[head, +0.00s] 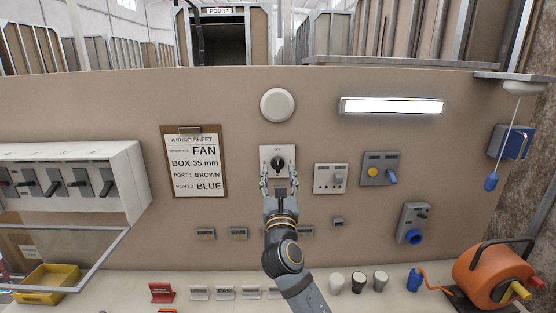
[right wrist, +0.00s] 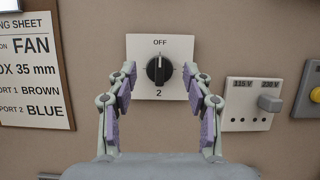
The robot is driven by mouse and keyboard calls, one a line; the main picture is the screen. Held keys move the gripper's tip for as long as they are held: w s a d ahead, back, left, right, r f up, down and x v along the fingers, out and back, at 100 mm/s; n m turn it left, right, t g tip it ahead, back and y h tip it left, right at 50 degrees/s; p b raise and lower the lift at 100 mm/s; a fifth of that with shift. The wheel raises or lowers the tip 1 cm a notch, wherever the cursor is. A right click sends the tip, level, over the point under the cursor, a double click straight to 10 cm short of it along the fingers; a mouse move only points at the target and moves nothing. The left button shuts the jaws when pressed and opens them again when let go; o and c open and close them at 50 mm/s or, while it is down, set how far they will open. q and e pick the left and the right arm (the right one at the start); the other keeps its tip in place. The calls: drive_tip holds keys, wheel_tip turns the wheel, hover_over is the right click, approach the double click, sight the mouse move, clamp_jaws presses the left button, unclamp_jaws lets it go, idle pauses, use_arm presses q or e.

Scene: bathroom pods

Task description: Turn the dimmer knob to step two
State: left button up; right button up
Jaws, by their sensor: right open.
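The dimmer is a square white plate (right wrist: 184,46) on the beige wall, marked OFF at the top and 2 at the bottom. Its round black knob (right wrist: 158,69) shows a pale pointer line that looks upright, toward OFF. The knob also shows in the head view (head: 278,163). My right gripper (head: 279,181) is open and empty in front of the plate. In the right wrist view its fingers (right wrist: 159,76) stand left and right of the knob, apart from it. My left gripper is not in view.
A wiring sheet (head: 194,163) hangs left of the dimmer. A round white fitting (head: 277,105) is above. Cups and an orange reel (head: 487,273) stand on the counter below.

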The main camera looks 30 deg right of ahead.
sight(278, 163)
drive_tip(key=x, duration=0.3)
drive_tip(key=shift+r+p, duration=0.15)
drive_tip(key=shift+p, duration=0.2)
drive_tip(key=shift+w+d+r, duration=0.15)
drive_tip(key=shift+w+r, duration=0.1)
drive_tip(key=shift+w+d+f, duration=0.1)
drive_tip(key=shift+d, duration=0.05)
clamp_jaws()
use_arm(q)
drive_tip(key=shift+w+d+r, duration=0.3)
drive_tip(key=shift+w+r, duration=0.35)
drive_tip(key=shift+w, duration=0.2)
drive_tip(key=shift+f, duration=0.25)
use_arm(e)
drive_tip(key=shift+m+h, duration=0.3)
drive_tip(key=shift+m, duration=0.4)
